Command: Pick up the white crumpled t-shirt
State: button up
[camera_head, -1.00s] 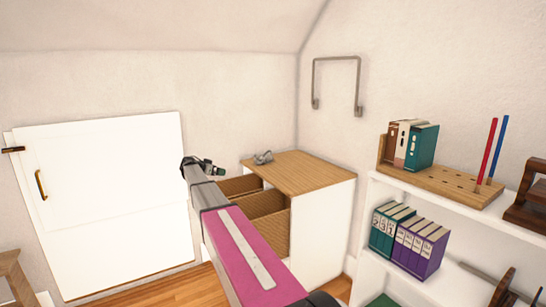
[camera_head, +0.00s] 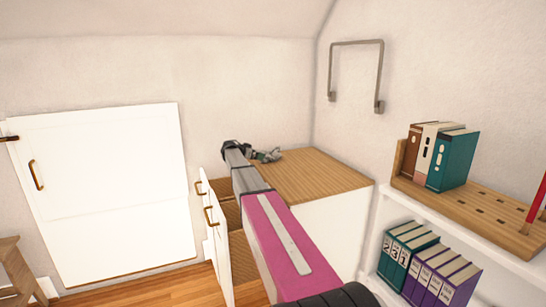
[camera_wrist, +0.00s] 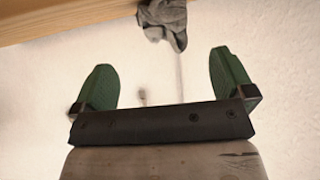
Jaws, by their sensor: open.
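The crumpled t-shirt (camera_head: 273,155) looks grey rather than white and lies on the wooden top of a cabinet. In the wrist view, the crumpled cloth (camera_wrist: 165,20) sits at the edge of the wooden surface, partly cut off by the top of the frame. My gripper (camera_wrist: 164,60) is open and empty, its two green fingers spread apart. The cloth lies beyond the fingertips, roughly in line with the gap between them. In the head view, my gripper (camera_head: 255,153) is small and just left of the cloth, partly overlapping it.
The wooden cabinet top (camera_head: 320,177) is otherwise clear. Below it, open drawers (camera_head: 215,235) with brass handles stand out under my arm. A shelf with teal and purple binders (camera_head: 425,265) and upright books (camera_head: 440,157) is at the right. A white wall door (camera_head: 110,190) is at the left.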

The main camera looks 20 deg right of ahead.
aim_at(266, 157)
jog(key=x, duration=0.8)
jog(key=shift+w+d+f, duration=0.15)
jog(key=shift+d+f, duration=0.1)
jog(key=shift+f, duration=0.05)
jog(key=shift+c, duration=0.3)
jog(key=c, duration=1)
